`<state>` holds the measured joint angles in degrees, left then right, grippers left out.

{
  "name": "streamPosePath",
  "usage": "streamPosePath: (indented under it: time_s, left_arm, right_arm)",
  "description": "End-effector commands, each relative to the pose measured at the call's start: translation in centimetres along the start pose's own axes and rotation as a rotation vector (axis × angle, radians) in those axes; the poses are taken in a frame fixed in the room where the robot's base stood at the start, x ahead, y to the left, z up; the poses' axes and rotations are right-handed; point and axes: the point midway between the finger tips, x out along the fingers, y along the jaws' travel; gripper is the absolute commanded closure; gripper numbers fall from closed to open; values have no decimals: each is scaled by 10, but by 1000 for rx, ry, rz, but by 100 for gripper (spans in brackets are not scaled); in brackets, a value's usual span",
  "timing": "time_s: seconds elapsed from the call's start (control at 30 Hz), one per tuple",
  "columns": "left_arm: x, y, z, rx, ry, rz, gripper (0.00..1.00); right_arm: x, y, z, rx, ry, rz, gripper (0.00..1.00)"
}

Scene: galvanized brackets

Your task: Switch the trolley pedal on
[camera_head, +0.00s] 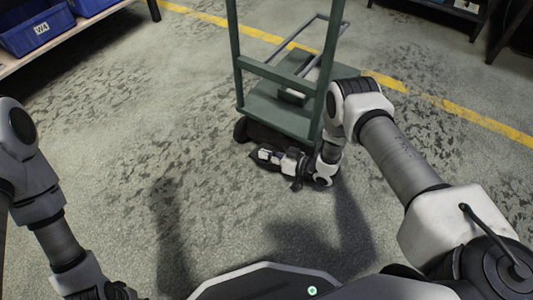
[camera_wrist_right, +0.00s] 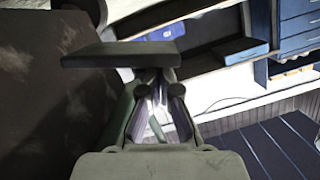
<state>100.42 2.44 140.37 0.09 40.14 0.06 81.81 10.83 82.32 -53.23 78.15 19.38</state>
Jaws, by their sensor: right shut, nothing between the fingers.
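The green trolley (camera_head: 280,118) stands upright on the floor at the centre of the head view, with two tall posts and a low deck. A dark part runs under its near edge; I cannot make out the pedal there. My right gripper (camera_head: 262,155) is low by the floor, just in front of that edge, shut and empty. In the right wrist view its fingers (camera_wrist_right: 157,88) are together behind a dark flat plate (camera_wrist_right: 120,54), which may be the pedal. I cannot tell whether they touch. My left gripper is out of view; only its arm shows at the left.
A grey metal frame (camera_head: 312,50) rises behind the trolley's posts. A shelf with blue bins (camera_head: 38,36) stands at the upper left. Dark racks stand at the upper right. A yellow line (camera_head: 440,103) crosses the floor. The floor left of the trolley is clear.

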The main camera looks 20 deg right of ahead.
Motion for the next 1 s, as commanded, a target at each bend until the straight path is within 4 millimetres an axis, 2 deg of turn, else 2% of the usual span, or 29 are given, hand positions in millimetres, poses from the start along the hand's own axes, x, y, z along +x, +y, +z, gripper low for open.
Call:
streamPosePath:
  time_s: [0.27, 0.57, 0.9, 1.0]
  left_arm:
    - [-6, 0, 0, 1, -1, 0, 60]
    - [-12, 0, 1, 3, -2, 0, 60]
    - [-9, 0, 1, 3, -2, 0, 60]
    - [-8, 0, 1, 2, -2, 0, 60]
  right_arm:
    - [2, -4, 9, -109, -2, 25, 100]
    - [7, -5, 30, -343, -2, 84, 100]
    - [13, -1, 52, -582, -1, 144, 100]
    - [14, 1, 55, -579, 0, 144, 100]
